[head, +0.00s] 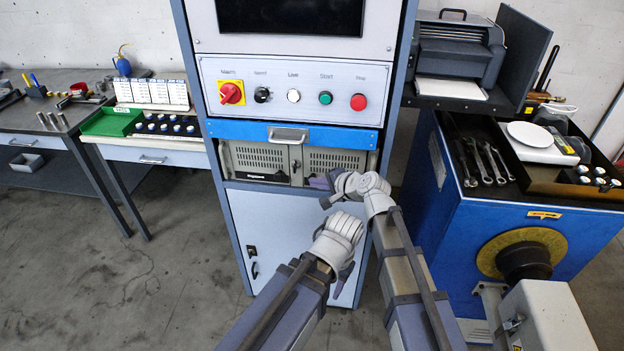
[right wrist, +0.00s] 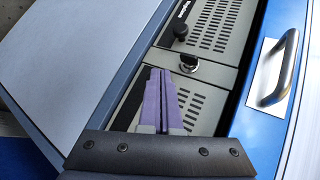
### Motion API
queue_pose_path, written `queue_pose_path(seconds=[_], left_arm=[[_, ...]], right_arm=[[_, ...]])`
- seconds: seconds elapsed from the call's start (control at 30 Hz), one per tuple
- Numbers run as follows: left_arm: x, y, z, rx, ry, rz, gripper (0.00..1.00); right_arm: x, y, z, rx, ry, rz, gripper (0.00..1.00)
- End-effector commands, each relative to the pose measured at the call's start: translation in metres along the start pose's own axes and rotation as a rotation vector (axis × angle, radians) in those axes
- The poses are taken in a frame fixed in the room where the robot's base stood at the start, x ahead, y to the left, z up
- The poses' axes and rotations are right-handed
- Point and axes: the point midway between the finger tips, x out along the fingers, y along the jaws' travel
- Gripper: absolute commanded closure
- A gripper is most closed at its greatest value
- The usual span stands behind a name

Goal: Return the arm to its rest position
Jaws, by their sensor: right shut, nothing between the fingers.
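My right gripper (head: 319,183) is in front of the vented grey panels (head: 256,158) of the tall cabinet, just below its blue drawer front (head: 240,130). In the right wrist view its purple fingers (right wrist: 160,98) lie together with nothing between them. They point toward the vented panels and a small round lock; I cannot tell whether they touch. My left arm's wrist (head: 338,240) is lower, in front of the cabinet's lower door. The left gripper is mostly hidden behind that wrist, so its jaws cannot be made out.
The cabinet's control panel (head: 288,92) has a red-yellow switch and several buttons. At left stands a bench with a green tray (head: 108,122). At right is a blue machine (head: 500,222) with wrenches, a white scale and a printer above. Open floor lies at front left.

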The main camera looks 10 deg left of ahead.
Motion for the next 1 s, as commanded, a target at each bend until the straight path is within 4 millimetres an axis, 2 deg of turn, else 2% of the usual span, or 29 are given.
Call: queue_pose_path(seconds=[0.03,0.23,0.57,0.63,0.67,0.77,0.9,1.0], left_arm=[[-0.009,-0.001,0.001,0.0,0.0,0.0,0.5],[-0.024,-0.002,0.001,0.0,0.0,0.0,0.5],[-0.024,-0.002,0.001,0.0,0.0,0.0,0.5],[-0.024,-0.002,0.001,0.0,0.0,0.0,0.5],[-0.024,-0.002,0.001,0.0,0.0,0.0,0.5],[-0.024,-0.002,0.001,0.0,0.0,0.0,0.5],[-0.024,-0.002,0.001,0.0,0.0,0.0,0.5],[-0.024,-0.002,0.001,0.0,0.0,0.0,0.5]], right_arm=[[-0.013,-0.003,0.001,0.002,0.002,0.0,1.0],[-0.044,-0.002,0.001,0.002,0.001,0.0,1.0],[-0.049,0.001,0.0,-0.002,0.0,0.001,1.0],[-0.053,0.008,-0.001,-0.024,0.0,0.022,1.0],[-0.056,0.014,-0.002,-0.045,-0.001,0.043,1.0],[-0.078,0.052,-0.008,-0.166,-0.008,0.166,1.0],[-0.128,0.126,-0.019,-0.371,-0.054,0.422,1.0],[-0.159,0.163,-0.025,-0.462,-0.095,0.565,1.0]])
